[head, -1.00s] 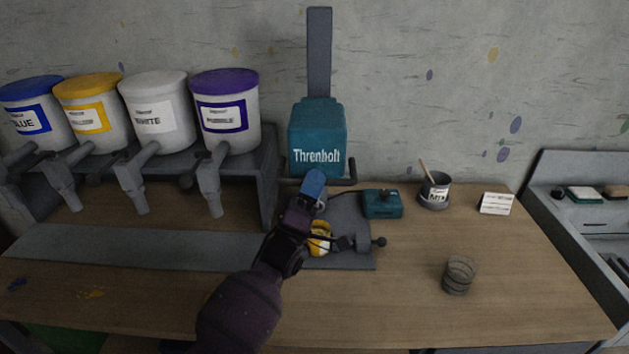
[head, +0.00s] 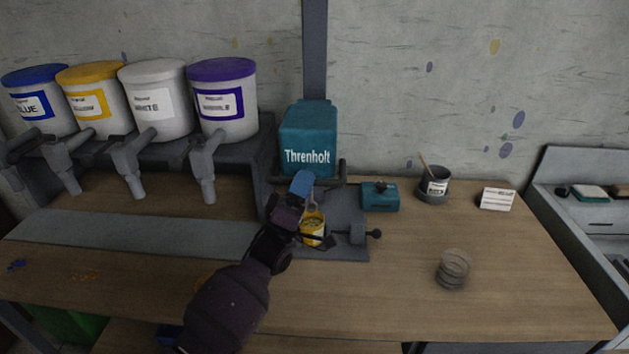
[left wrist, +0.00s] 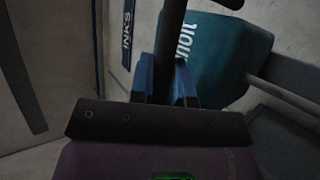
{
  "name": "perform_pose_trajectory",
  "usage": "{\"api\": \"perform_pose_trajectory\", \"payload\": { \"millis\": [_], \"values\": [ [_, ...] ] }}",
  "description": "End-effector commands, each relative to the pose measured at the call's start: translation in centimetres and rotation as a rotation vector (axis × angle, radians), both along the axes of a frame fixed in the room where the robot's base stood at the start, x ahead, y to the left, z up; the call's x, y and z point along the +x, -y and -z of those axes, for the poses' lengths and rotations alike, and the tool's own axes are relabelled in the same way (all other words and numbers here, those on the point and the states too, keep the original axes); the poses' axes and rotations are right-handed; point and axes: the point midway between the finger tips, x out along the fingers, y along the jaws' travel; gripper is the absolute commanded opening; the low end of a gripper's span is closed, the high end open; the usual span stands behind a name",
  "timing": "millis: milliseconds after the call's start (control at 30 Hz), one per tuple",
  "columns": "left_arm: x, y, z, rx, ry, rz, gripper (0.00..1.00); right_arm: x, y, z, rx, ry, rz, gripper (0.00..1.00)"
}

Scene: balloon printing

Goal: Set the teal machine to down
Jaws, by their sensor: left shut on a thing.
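The teal machine (head: 307,140), labelled "Threnholt", is mounted on a tall grey column (head: 315,50) against the wall. A dark handle (head: 342,172) sticks out at its lower front. My left gripper (head: 302,184) is at the handle, in front of the machine's lower edge. In the left wrist view, its blue fingers (left wrist: 165,80) are shut around a dark bar (left wrist: 172,40), with the teal housing (left wrist: 220,50) just behind to the right. A yellow cup-like thing (head: 312,229) stands under the machine on the grey base (head: 350,203), partly hidden by my gripper. My right gripper is not in view.
A clamp with a black knob (head: 376,233) is right of the yellow thing. A small teal box (head: 380,200), a MIX pot (head: 433,190), a white card (head: 496,199) and a clear cup (head: 454,268) stand to the right. Several paint buckets (head: 158,105) line the left.

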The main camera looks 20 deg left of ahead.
Motion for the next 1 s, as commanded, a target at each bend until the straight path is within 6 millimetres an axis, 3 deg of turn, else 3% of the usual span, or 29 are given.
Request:
{"api": "perform_pose_trajectory", "payload": {
  "millis": [100,400,900,933,1000],
  "values": [
    [0.0,-0.6,2.5,0.001,-0.004,0.001,0.0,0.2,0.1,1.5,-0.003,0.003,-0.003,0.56],
    [0.0,-0.6,6.7,0.002,-0.006,0.002,0.0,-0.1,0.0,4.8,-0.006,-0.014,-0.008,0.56],
    [-0.1,-0.6,7.8,0.0,-0.01,0.001,0.0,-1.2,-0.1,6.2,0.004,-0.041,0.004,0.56],
    [-0.1,-0.6,7.8,0.0,-0.011,0.001,0.2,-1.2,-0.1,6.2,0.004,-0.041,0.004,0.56],
    [-0.1,-0.6,7.8,0.0,-0.01,0.001,0.31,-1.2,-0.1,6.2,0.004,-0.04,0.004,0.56]
  ]
}}
